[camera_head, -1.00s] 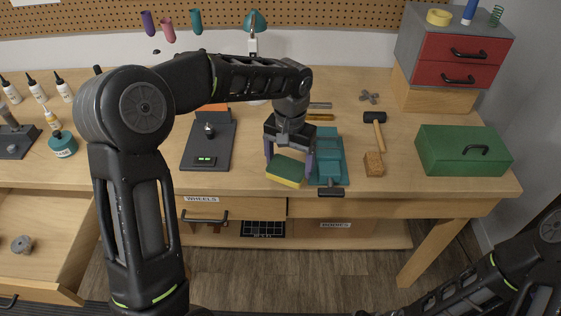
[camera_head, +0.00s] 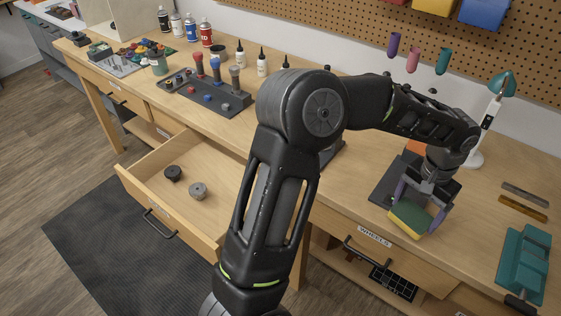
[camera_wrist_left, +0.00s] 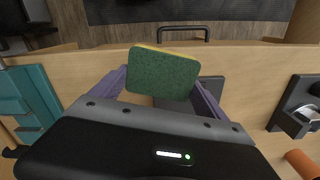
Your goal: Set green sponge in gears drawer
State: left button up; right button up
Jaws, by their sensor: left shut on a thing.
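The green sponge (camera_head: 411,217) has a dark green top and a yellow layer. It is between the purple fingers of my left gripper (camera_head: 422,205), which is shut on it, over the front part of the bench by the WHEELS drawer (camera_head: 374,252). The sponge (camera_wrist_left: 162,75) also shows between the fingers in the left wrist view. An open drawer (camera_head: 190,232) sticks out at the left in the head view, holding a dark gear-like part (camera_head: 173,173) and a grey one (camera_head: 197,191). Its label is too small to read. My right gripper is not in view.
A dark plate (camera_head: 385,190) lies behind the sponge. A teal vise (camera_head: 525,262) stands at the right. A dark tool rack (camera_head: 205,95) and bottles stand behind the open drawer. My left arm crosses in front of that drawer's right side.

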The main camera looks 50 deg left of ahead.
aim_at(201, 178)
jog(key=j+u, duration=0.45)
jog(key=j, duration=1.25)
